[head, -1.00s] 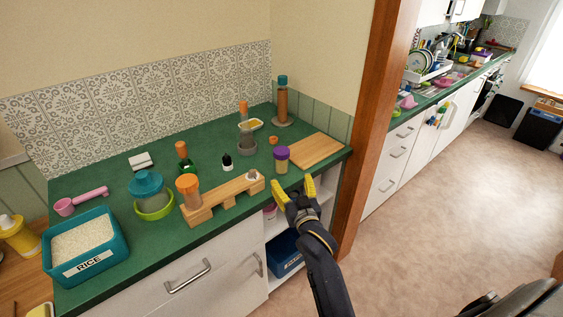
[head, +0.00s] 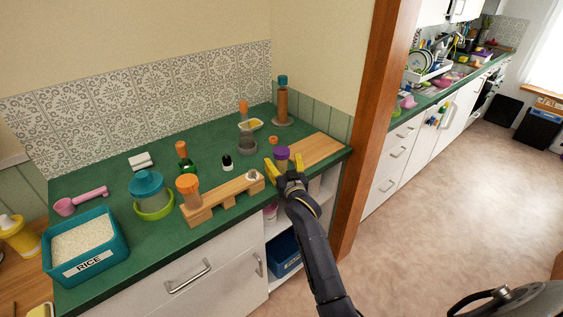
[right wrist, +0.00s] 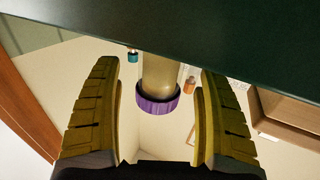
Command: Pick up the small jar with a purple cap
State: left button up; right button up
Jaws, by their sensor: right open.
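The small jar with a purple cap (head: 282,153) stands on the green counter near its front edge, beside the wooden board. In the right wrist view the jar's purple cap (right wrist: 157,105) and pale body show between the two yellow fingers. My right gripper (head: 285,166) is open, with its fingers at the jar, one on each side. In the right wrist view a gap shows between the jar and each finger of the gripper (right wrist: 160,110). The jar's lower part is hidden by the gripper in the head view. My left gripper is not in view.
A wooden rack (head: 222,197) with an orange-capped jar (head: 188,190) stands left of the jar. A wooden board (head: 318,149) lies to its right. A small dark bottle (head: 227,163) and a grey-based container (head: 247,145) stand behind. A wooden door post (head: 368,130) rises at the right.

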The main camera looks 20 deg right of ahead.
jog(key=shift+w+d, duration=0.15)
jog(key=shift+w, duration=0.75)
jog(key=shift+c, duration=0.2)
jog(key=c, duration=1.5)
